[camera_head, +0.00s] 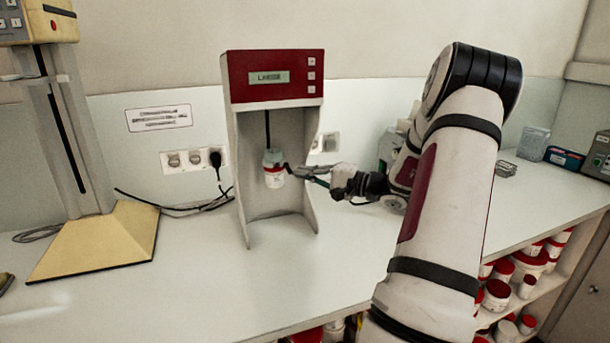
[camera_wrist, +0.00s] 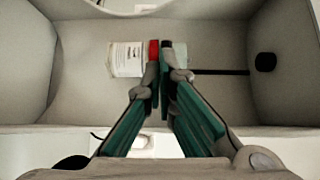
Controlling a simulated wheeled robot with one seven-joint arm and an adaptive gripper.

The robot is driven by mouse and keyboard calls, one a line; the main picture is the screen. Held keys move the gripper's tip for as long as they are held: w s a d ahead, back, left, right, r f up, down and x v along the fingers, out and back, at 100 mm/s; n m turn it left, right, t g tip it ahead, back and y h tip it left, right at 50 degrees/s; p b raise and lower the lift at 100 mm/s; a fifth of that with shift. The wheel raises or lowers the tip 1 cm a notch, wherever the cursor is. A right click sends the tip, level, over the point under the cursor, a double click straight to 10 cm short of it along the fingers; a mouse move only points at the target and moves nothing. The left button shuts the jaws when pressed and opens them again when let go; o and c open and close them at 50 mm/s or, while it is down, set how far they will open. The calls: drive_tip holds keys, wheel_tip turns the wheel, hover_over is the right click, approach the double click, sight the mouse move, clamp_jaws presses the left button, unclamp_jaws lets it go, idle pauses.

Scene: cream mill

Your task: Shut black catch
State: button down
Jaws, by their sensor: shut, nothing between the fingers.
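The mixing machine has a dark red head (camera_head: 276,76) with a small display and buttons. In its open bay a white jar (camera_head: 274,178) with a red band hangs under a dark vertical shaft (camera_head: 267,130). My gripper (camera_head: 290,170) reaches in from the right, its shut fingertips close beside the jar. In the wrist view the closed fingers (camera_wrist: 162,60) overlap the jar (camera_wrist: 127,59), seen sideways with its red band, and hide part of it. The shaft (camera_wrist: 222,72) runs right to a black round fitting (camera_wrist: 265,62). I cannot clearly make out the black catch; the fingers may cover it.
A tall instrument with a yellow base (camera_head: 95,243) stands at left. Wall sockets (camera_head: 190,159) and a black cable (camera_head: 170,207) lie behind. Red-lidded tubs (camera_head: 497,290) fill shelves under the right counter. The front of the white counter is clear.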

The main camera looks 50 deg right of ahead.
drive_tip(key=a+m+h+b, duration=0.1)
drive_tip(key=h+b, duration=0.1)
drive_tip(key=b, duration=0.1)
drive_tip(key=a+m+h+b, duration=0.1)
drive_tip(key=m+h+b, duration=0.1)
drive_tip(key=h+b, duration=0.1)
drive_tip(key=w+a+m+h+b, duration=0.1)
drive_tip(key=h+b, duration=0.1)
drive_tip(key=b, duration=0.3)
drive_tip(key=shift+a+f+m, duration=0.2)
drive_tip(key=shift+a+m, duration=0.05)
drive_tip(key=shift+m, duration=0.05)
drive_tip(key=b, duration=0.3)
drive_tip(key=shift+w+a+r+b, duration=0.1)
drive_tip(key=shift+w+a+b, duration=0.1)
drive_tip(key=shift+a+b, duration=0.1)
drive_tip(key=shift+w+a+m+g+h+b, duration=0.2)
drive_tip(key=shift+m+g+h+b, duration=0.2)
drive_tip(key=shift+m+h+b, duration=0.75)
drive_tip(key=shift+w+a+m+g+h+b, duration=0.15)
drive_tip(key=shift+m+g+h+b, duration=0.35)
drive_tip(key=shift+h+b, duration=1.15)
drive_tip(key=shift+w+a+y+b, duration=0.35)
drive_tip(key=shift+y+b, duration=0.05)
drive_tip(key=shift+b, duration=2.55)
